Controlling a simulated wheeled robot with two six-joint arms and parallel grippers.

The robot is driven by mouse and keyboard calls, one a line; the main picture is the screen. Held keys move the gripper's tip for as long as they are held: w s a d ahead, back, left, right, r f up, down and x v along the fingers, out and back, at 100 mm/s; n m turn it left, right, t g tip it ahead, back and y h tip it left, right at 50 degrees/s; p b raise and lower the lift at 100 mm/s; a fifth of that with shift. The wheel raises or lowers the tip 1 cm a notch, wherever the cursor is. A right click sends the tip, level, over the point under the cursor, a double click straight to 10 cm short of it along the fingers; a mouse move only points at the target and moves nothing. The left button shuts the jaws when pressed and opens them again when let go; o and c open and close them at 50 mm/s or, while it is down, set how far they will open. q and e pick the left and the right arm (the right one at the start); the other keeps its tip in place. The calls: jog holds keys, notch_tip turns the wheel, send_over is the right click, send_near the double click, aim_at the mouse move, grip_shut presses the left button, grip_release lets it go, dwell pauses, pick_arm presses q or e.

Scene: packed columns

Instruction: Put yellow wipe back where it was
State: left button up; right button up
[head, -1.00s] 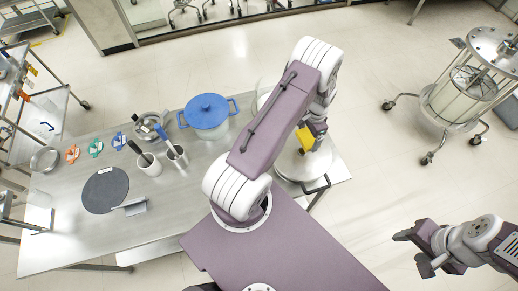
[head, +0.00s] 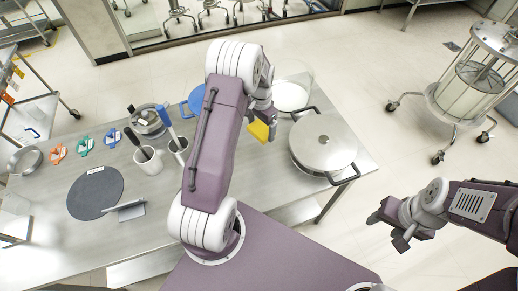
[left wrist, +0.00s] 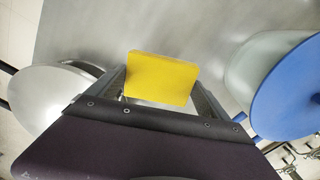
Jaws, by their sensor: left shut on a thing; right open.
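The yellow wipe (head: 260,130) is a small flat yellow block. My left gripper (head: 264,121) is shut on it and holds it over the steel table (head: 150,215), between the blue-lidded pot and the large steel pot. In the left wrist view the wipe (left wrist: 161,79) sits between the two fingers (left wrist: 160,92), with bare table surface behind it. My right gripper (head: 388,226) is open and empty, off to the right of the table above the floor.
The large lidded steel pot (head: 323,143) stands right of the wipe. The blue pot (head: 194,100) is partly hidden by my left arm. A clear round container (head: 291,95) is behind.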

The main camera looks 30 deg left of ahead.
pick_arm(q)
jog(key=p, duration=0.1)
send_over(261, 147)
notch_tip(261, 147, down, 5)
jog(key=shift+s+a+r, duration=0.1)
jog(key=shift+s, duration=0.05)
jog(key=shift+f, duration=0.25)
notch_tip(261, 147, down, 3)
jog(key=shift+f+p, duration=0.15)
jog(key=shift+p, duration=0.3)
jog(key=shift+f, duration=0.4)
jog(key=shift+f, duration=0.1)
jog(key=shift+f, duration=0.15)
jog(key=o, duration=1.2)
